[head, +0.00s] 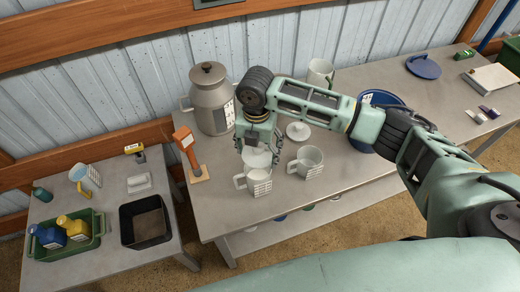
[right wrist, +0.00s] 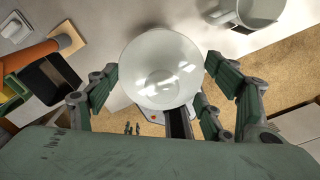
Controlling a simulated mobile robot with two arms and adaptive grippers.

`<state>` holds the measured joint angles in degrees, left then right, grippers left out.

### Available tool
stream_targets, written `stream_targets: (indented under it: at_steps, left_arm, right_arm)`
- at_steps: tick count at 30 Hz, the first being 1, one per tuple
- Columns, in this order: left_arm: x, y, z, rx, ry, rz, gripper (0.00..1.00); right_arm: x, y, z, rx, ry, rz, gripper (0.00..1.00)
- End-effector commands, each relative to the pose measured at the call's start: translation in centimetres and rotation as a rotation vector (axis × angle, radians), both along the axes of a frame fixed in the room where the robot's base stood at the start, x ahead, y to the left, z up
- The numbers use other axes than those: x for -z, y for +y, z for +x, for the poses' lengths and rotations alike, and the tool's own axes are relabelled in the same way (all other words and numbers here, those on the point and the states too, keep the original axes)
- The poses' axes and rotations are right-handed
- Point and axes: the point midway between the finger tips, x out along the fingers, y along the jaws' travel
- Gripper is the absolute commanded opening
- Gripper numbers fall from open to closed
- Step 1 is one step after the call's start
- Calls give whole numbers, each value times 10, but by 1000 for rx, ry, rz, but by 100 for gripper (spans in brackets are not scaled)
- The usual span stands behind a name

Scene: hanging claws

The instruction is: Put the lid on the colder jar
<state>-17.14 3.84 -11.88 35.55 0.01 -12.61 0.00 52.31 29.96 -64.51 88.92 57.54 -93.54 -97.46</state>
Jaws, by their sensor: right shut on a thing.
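My right gripper (head: 257,146) points down over the front of the middle table, its fingers shut around a pale round lid (head: 257,158). In the right wrist view the lid (right wrist: 160,68) is a glossy, translucent disc between the fingers. Directly below it is a white jar with a handle and a label (head: 259,182); I cannot tell whether lid and jar touch. Part of that jar's label, with a small red mark, shows in the wrist view (right wrist: 180,117). A second white jar (head: 309,161) stands open to the right. Another white lid (head: 298,131) lies behind it. My left gripper is out of view.
A grey milk can (head: 211,105) and an orange post on a wooden base (head: 187,150) stand to the left. The left table holds a green crate (head: 65,253) and a black bin (head: 128,238).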

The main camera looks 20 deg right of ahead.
Motion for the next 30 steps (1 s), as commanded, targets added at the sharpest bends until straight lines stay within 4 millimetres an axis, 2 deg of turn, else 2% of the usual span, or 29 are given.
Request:
stream_targets:
  at_steps: [4, 9, 17, 24, 30]
  left_arm:
    - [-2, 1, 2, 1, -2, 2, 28]
    - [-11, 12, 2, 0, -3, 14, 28]
    - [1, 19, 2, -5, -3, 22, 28]
    - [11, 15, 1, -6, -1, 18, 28]
    - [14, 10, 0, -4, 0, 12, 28]
  right_arm:
    - [-1, 0, 0, 0, 0, 1, 52]
    - [-3, 0, -1, -1, 2, 1, 52]
    - [24, 0, 0, 0, 1, 1, 52]
    - [47, 0, -1, 0, 2, 1, 52]
    - [57, 0, -1, -1, 1, 1, 52]
